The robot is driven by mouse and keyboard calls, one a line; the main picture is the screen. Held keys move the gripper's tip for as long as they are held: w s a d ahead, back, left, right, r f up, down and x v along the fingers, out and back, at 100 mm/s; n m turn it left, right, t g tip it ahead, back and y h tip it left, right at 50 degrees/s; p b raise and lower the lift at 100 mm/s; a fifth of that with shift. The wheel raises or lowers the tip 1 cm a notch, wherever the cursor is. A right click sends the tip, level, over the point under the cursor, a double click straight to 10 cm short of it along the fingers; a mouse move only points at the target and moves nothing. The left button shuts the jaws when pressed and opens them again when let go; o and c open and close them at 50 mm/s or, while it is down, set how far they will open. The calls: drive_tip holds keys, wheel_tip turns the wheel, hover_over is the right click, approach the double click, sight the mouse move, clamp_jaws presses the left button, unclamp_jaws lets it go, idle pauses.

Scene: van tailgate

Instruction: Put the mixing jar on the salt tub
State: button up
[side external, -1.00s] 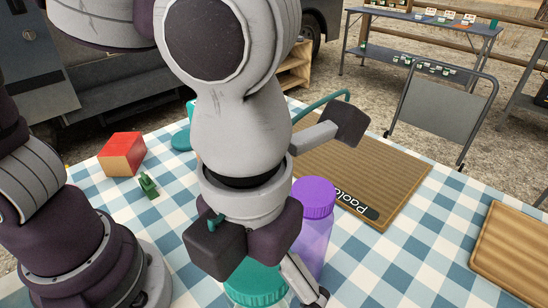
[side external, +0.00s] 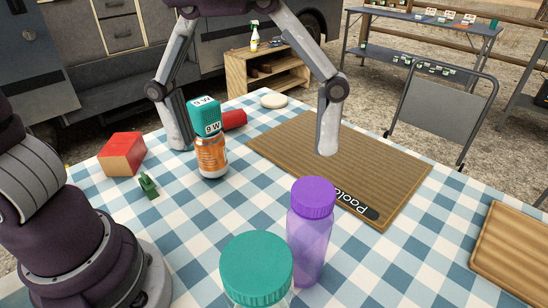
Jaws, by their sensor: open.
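A wide clear container with a teal lid (side external: 256,265) stands at the front edge of the picture, its lower part cut off. A tall see-through purple bottle with a purple cap (side external: 311,230) stands upright just behind it, to the right. No label shows on either, so I cannot tell for sure which is the mixing jar or the salt tub. My gripper (side external: 253,150) is open and empty, its two fingers spread wide beyond both containers. The left fingertip shows beside an orange jar (side external: 211,157), and the right one shows against the wooden board.
A teal block marked "9 W" (side external: 205,118) sits on the orange jar. A ribbed board (side external: 390,195) and a wooden tray (side external: 510,262) lie right.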

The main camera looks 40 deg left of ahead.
drive_tip(key=w+a+f+n+t, duration=0.1)
drive_tip(key=a+f+n, duration=0.3)
drive_tip(key=a+n, duration=0.4)
drive_tip(key=w+a+f+n+t, duration=0.1)
drive_tip(key=a+f+n+t, duration=0.3)
drive_tip(key=a+n, duration=0.5)
drive_tip(key=n, duration=1.1)
drive_tip(key=shift+w+a+f+n+y, duration=0.2)
drive_tip(key=shift+a+n+y, duration=0.1)
drive_tip(key=shift+n, duration=0.1)
